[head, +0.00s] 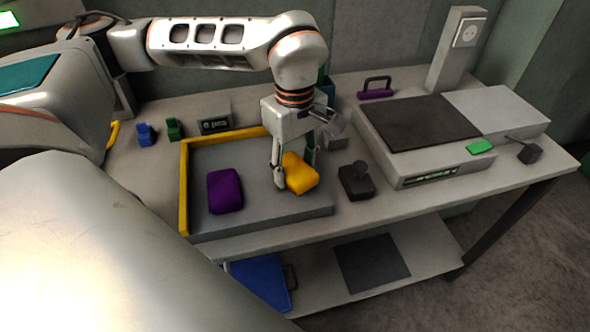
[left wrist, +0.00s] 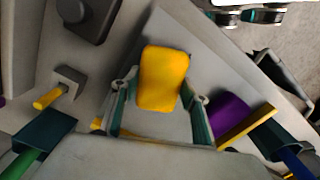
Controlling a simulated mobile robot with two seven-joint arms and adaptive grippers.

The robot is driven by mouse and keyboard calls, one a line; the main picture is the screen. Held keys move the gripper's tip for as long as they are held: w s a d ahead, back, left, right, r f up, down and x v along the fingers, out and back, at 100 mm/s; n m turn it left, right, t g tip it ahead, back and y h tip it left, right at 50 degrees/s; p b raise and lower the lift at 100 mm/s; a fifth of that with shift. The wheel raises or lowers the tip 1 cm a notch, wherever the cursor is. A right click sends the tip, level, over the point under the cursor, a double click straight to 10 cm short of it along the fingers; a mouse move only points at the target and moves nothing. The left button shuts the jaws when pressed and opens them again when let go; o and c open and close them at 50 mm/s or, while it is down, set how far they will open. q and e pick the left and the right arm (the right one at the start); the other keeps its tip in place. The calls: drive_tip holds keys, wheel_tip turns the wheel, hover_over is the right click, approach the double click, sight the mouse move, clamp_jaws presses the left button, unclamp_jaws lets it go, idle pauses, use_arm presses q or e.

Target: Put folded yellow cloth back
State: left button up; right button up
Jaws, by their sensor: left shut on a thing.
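The folded yellow cloth (head: 302,176) is in my left gripper (head: 295,172), over the right part of a grey tray (head: 262,217) with yellow edging. The gripper points down, with one finger on each side of the cloth. In the left wrist view the cloth (left wrist: 163,78) sits between the two fingers of the gripper (left wrist: 161,92). I cannot tell whether its underside touches the tray. A folded purple cloth (head: 225,190) lies at the tray's left; part of it shows in the left wrist view (left wrist: 229,108). My right gripper is not in view.
A black device with a knob (head: 356,182) stands close right of the tray. A flat machine with a dark plate (head: 420,124) fills the table's right. Blue (head: 145,134) and green (head: 174,128) blocks and a small display (head: 214,124) stand behind. A lower shelf holds a blue item (head: 262,282).

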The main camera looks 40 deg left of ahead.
sight(294, 167)
use_arm(q)
drive_tip(key=shift+f, duration=0.55)
drive_tip(key=shift+f, duration=0.1)
drive_tip(key=o, duration=1.1)
drive_tip(key=shift+f, duration=0.1)
drive_tip(key=shift+c, duration=0.2)
wheel_tip(294, 167, up, 12)
drive_tip(key=p, duration=0.1)
drive_tip(key=shift+r, duration=0.2)
